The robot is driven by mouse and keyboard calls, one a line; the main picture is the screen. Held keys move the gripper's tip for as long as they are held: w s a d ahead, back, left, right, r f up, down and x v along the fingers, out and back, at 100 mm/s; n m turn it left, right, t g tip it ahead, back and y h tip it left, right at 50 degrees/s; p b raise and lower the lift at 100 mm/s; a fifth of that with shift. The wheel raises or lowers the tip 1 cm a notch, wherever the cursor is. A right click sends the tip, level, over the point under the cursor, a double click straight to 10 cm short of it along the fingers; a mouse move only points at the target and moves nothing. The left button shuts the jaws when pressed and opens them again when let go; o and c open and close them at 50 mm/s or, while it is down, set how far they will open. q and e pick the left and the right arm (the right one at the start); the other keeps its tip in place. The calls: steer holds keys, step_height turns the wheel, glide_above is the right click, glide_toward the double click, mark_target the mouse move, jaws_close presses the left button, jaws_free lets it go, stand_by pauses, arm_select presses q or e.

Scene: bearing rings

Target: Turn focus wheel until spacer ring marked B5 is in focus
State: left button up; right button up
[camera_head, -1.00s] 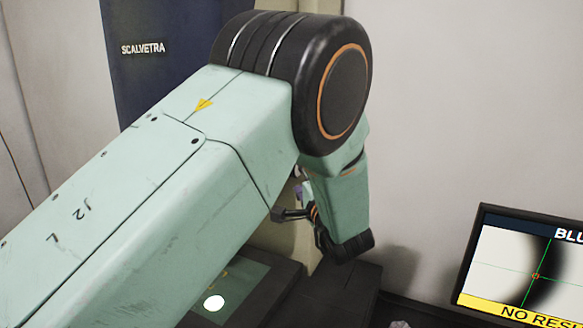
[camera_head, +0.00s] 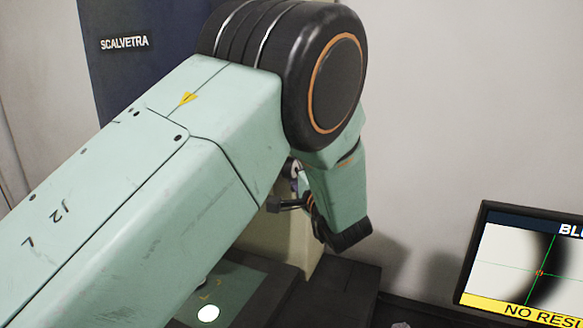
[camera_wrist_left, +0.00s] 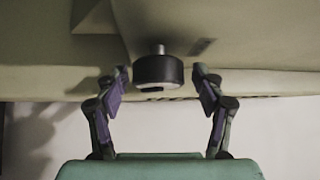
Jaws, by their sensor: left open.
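My left gripper (camera_wrist_left: 161,76) is open in the left wrist view, with one finger on each side of a dark round wheel (camera_wrist_left: 158,70) on a short metal shaft. A gap shows between each fingertip and the wheel. In the head view my left gripper (camera_head: 288,203) is mostly hidden behind my own arm, close to the pale machine column. The monitor (camera_head: 530,262) at the right shows a broad, blurred dark band with a green crosshair. Its cut-off text starts "BLU" and "NO RES". No B5 marking is readable. My right gripper is not in view.
A dark green stage plate (camera_head: 245,283) with a bright round spot (camera_head: 208,313) lies below my left arm, which covers part of it. A dark blue panel marked SCALVETRA (camera_head: 124,42) stands behind. Clear wall lies between arm and monitor.

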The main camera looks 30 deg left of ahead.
arm_select(q)
steer(key=shift+a+f, duration=0.1)
steer(key=shift+a, duration=0.5)
steer(key=shift+c, duration=0.6)
steer(key=shift+d, duration=0.5)
steer(key=c, duration=0.4)
steer(key=shift+a, duration=0.15)
steer(key=c, duration=0.6)
steer(key=shift+c, duration=0.2)
